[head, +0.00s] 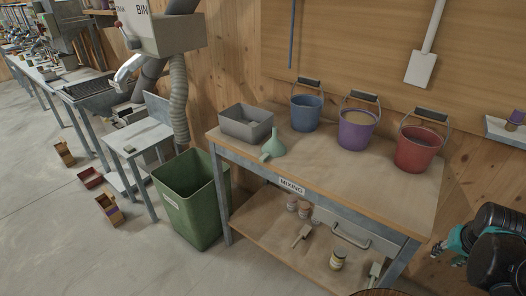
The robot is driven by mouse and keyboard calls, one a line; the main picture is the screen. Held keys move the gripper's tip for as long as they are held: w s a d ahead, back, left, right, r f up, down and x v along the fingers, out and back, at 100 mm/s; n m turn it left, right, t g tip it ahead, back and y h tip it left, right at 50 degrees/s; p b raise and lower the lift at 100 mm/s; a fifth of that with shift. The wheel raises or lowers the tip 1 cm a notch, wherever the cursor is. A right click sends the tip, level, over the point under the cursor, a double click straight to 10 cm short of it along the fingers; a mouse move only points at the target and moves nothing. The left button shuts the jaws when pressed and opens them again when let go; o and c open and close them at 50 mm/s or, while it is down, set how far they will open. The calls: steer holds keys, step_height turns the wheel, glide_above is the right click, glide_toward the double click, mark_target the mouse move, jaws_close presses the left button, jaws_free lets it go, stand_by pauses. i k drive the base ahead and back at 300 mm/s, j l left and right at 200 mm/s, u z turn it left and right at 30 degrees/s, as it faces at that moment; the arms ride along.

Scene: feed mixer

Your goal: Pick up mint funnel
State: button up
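The mint funnel (272,146) lies on its side on the wooden mixing table (350,185), near the table's front left edge. Its wide mouth faces away to the right and its narrow end points toward the front. My gripper (437,251) shows at the lower right, to the right of the table and well apart from the funnel. It is small and partly hidden by my dark arm, so I cannot tell whether its fingers are open.
A grey metal tray (247,124) stands just behind the funnel. A blue bucket (306,114), a purple bucket (356,131) and a red bucket (418,150) stand along the back. A green bin (190,205) stands left of the table. The table's front middle is clear.

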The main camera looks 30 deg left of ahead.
mark_target(274, 148)
steer(key=u, duration=0.5)
steer(key=i+l+u, duration=0.1)
steer(key=u, duration=0.95)
steer(key=i, duration=0.05)
